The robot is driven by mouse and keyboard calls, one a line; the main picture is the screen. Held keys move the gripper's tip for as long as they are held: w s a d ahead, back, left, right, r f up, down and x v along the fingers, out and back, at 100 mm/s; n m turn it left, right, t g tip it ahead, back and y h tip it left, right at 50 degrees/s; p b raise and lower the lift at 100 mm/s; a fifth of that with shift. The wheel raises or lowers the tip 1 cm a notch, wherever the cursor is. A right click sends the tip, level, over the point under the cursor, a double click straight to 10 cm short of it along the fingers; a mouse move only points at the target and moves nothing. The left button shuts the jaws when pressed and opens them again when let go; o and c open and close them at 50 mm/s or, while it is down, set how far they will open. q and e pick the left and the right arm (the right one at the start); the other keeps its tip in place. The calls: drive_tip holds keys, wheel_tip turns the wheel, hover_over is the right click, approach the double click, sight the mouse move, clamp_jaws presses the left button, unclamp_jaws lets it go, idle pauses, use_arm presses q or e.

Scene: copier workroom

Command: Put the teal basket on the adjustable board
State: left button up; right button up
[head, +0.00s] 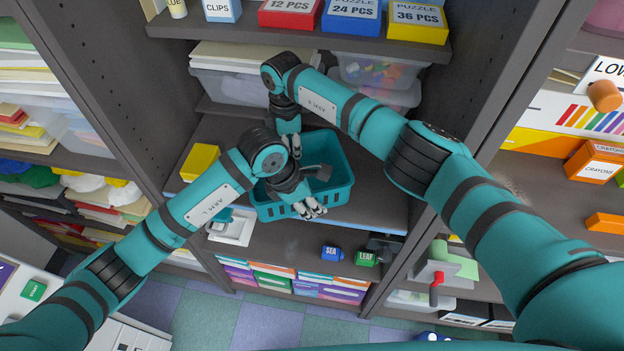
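The teal basket (338,153) is in the middle bay of the shelf unit, upright, over a dark shelf board (384,192) with a bluish front edge. I cannot tell if it rests fully on that board, or if this is the adjustable board. My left gripper (311,208) is at the basket's front rim, with its pale fingertips over the front wall. My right gripper (292,152) points down at the basket's back left rim. Both appear to touch the basket, but whether their fingers are closed on it is unclear. A dark grey part shows inside the basket.
A yellow box (200,161) stands left of the basket. Clear bins (376,72) are behind it. Below are a blue SEA block (332,253) and a green LEAF block (366,258). Upright panels close both sides; the board is bare right of the basket.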

use_arm(q)
drive_tip(key=shift+o, duration=0.7)
use_arm(e)
drive_tip(key=shift+o, duration=0.7)
drive_tip(key=shift+r, duration=0.1)
use_arm(q)
drive_tip(key=shift+r, duration=0.1)
drive_tip(key=v, duration=1.1)
drive_tip(key=shift+s+a+r, duration=0.1)
drive_tip(key=shift+a+r, duration=0.05)
drive_tip(key=shift+r, duration=0.2)
use_arm(e)
drive_tip(key=shift+r, duration=0.1)
use_arm(q)
drive_tip(key=shift+a, duration=0.1)
use_arm(e)
drive_tip(key=shift+r, duration=3.9)
use_arm(q)
drive_tip(key=shift+r, duration=0.2)
use_arm(e)
drive_tip(key=shift+r, duration=0.1)
